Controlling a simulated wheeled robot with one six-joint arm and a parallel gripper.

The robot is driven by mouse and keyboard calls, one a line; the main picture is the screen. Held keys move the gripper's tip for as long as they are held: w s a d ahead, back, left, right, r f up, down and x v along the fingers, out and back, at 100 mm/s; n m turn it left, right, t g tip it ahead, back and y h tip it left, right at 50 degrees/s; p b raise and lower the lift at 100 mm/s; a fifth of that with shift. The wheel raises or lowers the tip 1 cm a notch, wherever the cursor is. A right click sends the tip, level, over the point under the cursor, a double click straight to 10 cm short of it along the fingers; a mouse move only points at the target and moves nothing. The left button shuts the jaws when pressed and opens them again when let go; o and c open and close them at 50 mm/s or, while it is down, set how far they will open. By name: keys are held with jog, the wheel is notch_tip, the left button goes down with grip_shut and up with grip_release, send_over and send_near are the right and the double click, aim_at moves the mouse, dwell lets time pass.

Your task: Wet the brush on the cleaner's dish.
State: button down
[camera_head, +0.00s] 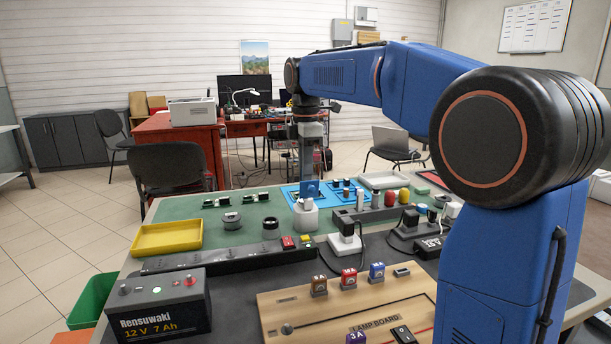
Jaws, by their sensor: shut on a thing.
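My gripper (309,175) points straight down over the far middle of the table and is shut on a small blue thing (311,189). I take this to be the brush, but it is small here and its bristles cannot be made out. A white round container (305,219) with a pale top stands right below it; I take it to be the cleaner with its dish. The blue thing's lower end overlaps the container's top in this view. I cannot tell whether they touch.
A blue tray (288,191) with small parts lies behind the container.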

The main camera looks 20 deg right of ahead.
dwell(0.4)
jog(key=shift+r, duration=3.55)
jog(key=shift+a, duration=0.1)
